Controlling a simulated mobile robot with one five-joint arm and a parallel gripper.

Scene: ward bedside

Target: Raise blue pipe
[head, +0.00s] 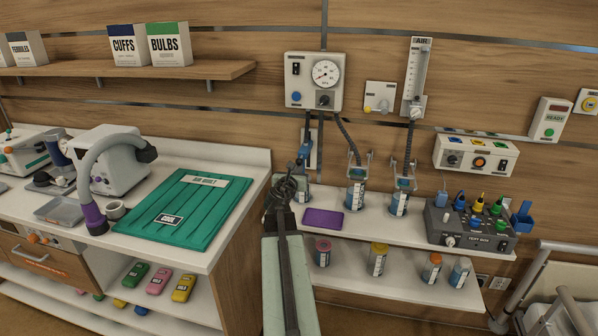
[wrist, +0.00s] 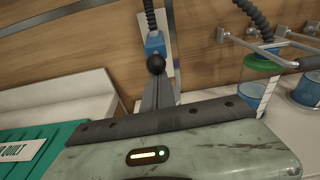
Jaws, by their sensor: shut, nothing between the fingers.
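A blue piece (head: 305,151) hangs at the end of a dark ribbed hose below the gauge box, close to the wall; I take it for the blue pipe. In the wrist view the blue piece (wrist: 154,43) shows on the hose, just beyond my gripper. My gripper (head: 287,188) is in front of and below it, over the shelf's left end. The gripper is shut and empty, its grey fingers together in the wrist view (wrist: 157,90). A black ball (wrist: 156,63) appears between the fingertips and the blue piece; I cannot tell whether anything touches.
The gauge box (head: 313,81) is on the wall above. Labelled jars (head: 356,196) hang to the right, and a purple pad (head: 323,219) lies on the shelf. The counter with a green quilt (head: 181,213) is at left, a grey test box (head: 470,229) at right.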

